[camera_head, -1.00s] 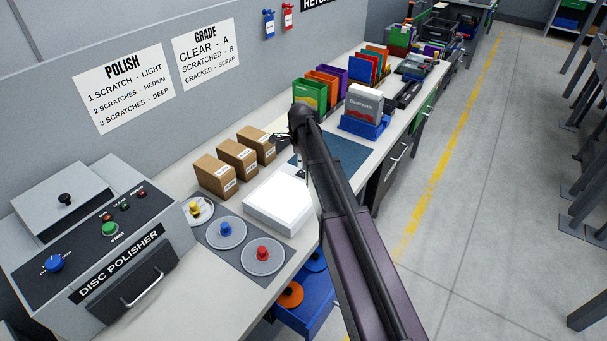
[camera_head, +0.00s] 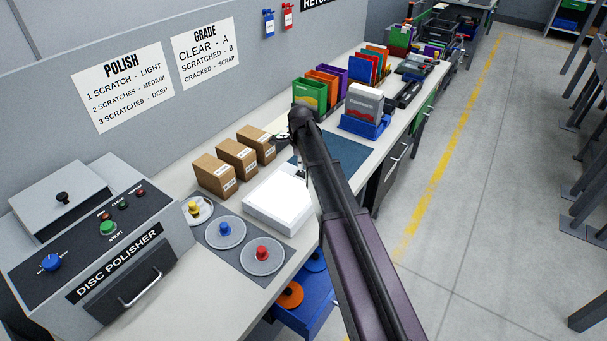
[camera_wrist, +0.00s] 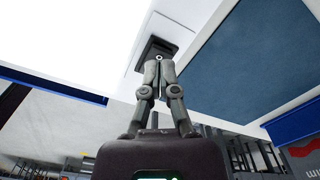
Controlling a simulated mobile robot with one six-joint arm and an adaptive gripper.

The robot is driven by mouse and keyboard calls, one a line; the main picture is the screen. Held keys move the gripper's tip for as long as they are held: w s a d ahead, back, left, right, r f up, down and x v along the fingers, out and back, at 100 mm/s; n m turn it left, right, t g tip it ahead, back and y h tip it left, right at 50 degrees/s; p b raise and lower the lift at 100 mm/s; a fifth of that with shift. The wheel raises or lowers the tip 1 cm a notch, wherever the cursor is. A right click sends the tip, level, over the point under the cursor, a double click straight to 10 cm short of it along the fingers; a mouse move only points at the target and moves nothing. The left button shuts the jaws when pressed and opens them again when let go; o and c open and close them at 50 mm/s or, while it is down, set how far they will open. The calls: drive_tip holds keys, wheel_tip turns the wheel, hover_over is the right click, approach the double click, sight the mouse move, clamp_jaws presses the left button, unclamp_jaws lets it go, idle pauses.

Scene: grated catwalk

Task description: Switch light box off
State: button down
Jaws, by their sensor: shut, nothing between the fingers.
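The light box (camera_head: 278,203) is a flat white box on the bench, and its top glows bright white. In the wrist view its bright panel (camera_wrist: 70,40) fills the upper left. A small dark switch (camera_wrist: 172,52) sits on its pale edge. My gripper (camera_wrist: 158,60) is shut and empty, with its fingertips over the switch and partly hiding it. I cannot tell whether they touch it. In the head view my arm hides most of the gripper, at the box's right back corner.
A dark blue mat (camera_head: 345,158) lies just beyond the box. Brown cartons (camera_head: 237,158) stand behind it. Discs with coloured knobs (camera_head: 226,232) lie at its left front, beside the disc polisher (camera_head: 120,262). An open blue drawer (camera_head: 318,308) juts out below the bench.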

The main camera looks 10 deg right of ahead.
sight(301, 172)
drive_tip(key=shift+f+b, duration=0.9)
idle(0.8)
drive_tip(key=shift+r, duration=0.15)
drive_tip(key=shift+r+p, duration=3.4)
drive_tip(key=shift+p, duration=0.2)
drive_tip(key=shift+s, duration=0.1)
drive_tip(key=s+d+n, duration=0.2)
drive_tip(key=s+n, duration=1.9)
drive_tip(key=s, duration=0.5)
drive_tip(key=shift+s, duration=0.35)
drive_tip(key=shift+d, duration=0.1)
